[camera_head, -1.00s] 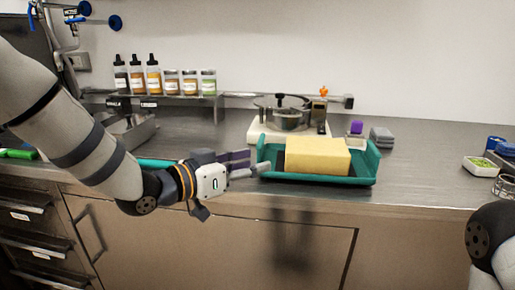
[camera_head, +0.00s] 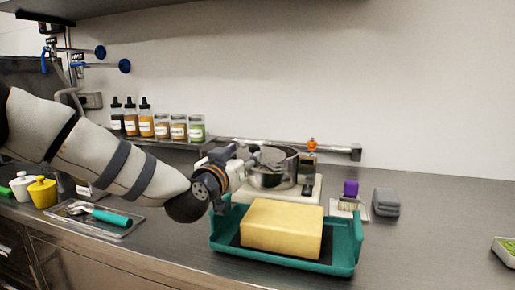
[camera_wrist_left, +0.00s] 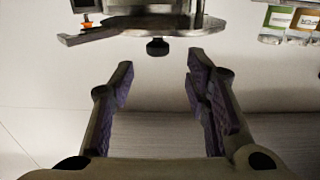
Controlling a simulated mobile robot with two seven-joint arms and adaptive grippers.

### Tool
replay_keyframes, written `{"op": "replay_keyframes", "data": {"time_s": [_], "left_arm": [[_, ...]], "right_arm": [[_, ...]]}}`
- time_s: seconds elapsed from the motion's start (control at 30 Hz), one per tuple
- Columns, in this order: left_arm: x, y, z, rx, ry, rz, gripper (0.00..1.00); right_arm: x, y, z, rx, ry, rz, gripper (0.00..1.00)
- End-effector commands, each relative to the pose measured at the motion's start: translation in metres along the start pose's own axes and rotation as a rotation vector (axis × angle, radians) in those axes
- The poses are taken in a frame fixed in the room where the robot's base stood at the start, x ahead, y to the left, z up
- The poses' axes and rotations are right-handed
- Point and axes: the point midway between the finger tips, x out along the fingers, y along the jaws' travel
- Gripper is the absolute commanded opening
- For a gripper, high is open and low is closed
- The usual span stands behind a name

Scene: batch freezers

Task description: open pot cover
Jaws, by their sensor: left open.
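The pot (camera_head: 285,178) is a shiny metal vessel on a pale flat base at the back of the counter. My left gripper (camera_head: 265,157) reaches in from the left at the pot's top and hides part of it. The cover is hard to make out there. In the left wrist view, which looks upside down, the flat pot cover (camera_wrist_left: 185,23) spans the top, with its dark round knob (camera_wrist_left: 157,47) pointing down the picture. The open left gripper (camera_wrist_left: 155,70) has its fingers apart, one on each side of the knob's line, with a gap to the knob.
A teal tray (camera_head: 350,258) with a yellow block (camera_head: 282,229) sits in front of the pot. A purple-handled brush (camera_head: 350,190) and grey boxes (camera_head: 386,202) stand right of it. Jars (camera_head: 163,124) line a shelf behind my arm. Counter at right is mostly clear.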

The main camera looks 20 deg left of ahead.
Motion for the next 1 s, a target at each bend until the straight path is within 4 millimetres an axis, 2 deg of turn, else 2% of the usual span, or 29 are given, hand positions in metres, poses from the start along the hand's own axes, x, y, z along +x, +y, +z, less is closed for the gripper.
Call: {"op": "replay_keyframes", "data": {"time_s": [0.1, 0.3, 0.43, 0.67, 0.7, 0.87, 0.9, 1.0], "left_arm": [[0.032, 0.0, 0.002, -0.001, -0.001, -0.001, 0.43], [0.067, 0.001, 0.0, 0.0, 0.001, 0.001, 0.43], [0.075, 0.001, 0.0, 0.0, 0.001, 0.002, 0.43], [0.076, 0.001, 0.0, 0.0, 0.0, 0.002, 0.43], [0.076, 0.001, 0.001, 0.0, 0.0, 0.002, 0.41], [0.076, 0.001, 0.001, 0.0, 0.0, 0.002, 0.04], [0.076, 0.001, 0.001, 0.0, 0.0, 0.002, 0.0], [0.076, 0.001, 0.001, 0.0, 0.0, 0.002, 0.0]], "right_arm": [[0.001, 0.0, 0.0, 0.0, -0.002, 0.0, 0.33], [0.0, 0.0, -0.001, 0.001, 0.003, 0.0, 0.33], [-0.001, 0.0, -0.001, 0.001, 0.005, 0.0, 0.33], [-0.001, 0.0, -0.001, 0.0, 0.004, 0.0, 0.33], [-0.001, 0.0, -0.001, 0.0, 0.004, 0.0, 0.33], [-0.001, 0.0, -0.001, 0.0, 0.004, 0.0, 0.33], [-0.001, 0.0, -0.001, 0.0, 0.004, 0.0, 0.33], [-0.001, 0.0, -0.001, 0.0, 0.004, 0.0, 0.33]]}}
